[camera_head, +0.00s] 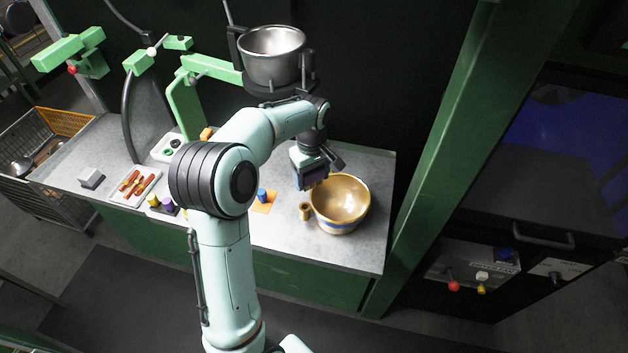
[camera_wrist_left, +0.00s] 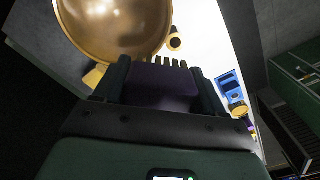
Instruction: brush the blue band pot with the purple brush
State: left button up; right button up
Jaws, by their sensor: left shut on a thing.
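The blue band pot (camera_head: 340,222), golden with a blue band round its lower side, stands on the grey counter, its short handle pointing left. Its golden bowl fills the upper left of the left wrist view (camera_wrist_left: 115,22). My left gripper (camera_head: 314,178) is just above and beside the pot's upper left rim. It is shut on the purple brush, whose purple block shows between the fingers in the left wrist view (camera_wrist_left: 160,88). The bristles point toward the pot. I cannot tell whether they touch it. My right gripper is not in view.
A steel pot (camera_head: 272,58) sits in a holder on a green hanger arm behind my left arm. A blue piece (camera_head: 262,195) stands on an orange pad left of the pot. A white tray of sausages (camera_head: 135,187) lies further left. A green post (camera_head: 440,150) rises at the counter's right.

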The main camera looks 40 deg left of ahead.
pick_arm(q)
jog(key=shift+r, duration=0.4)
jog(key=shift+s, duration=0.1)
jog(key=shift+r, duration=0.1)
jog(key=shift+r, duration=2.95)
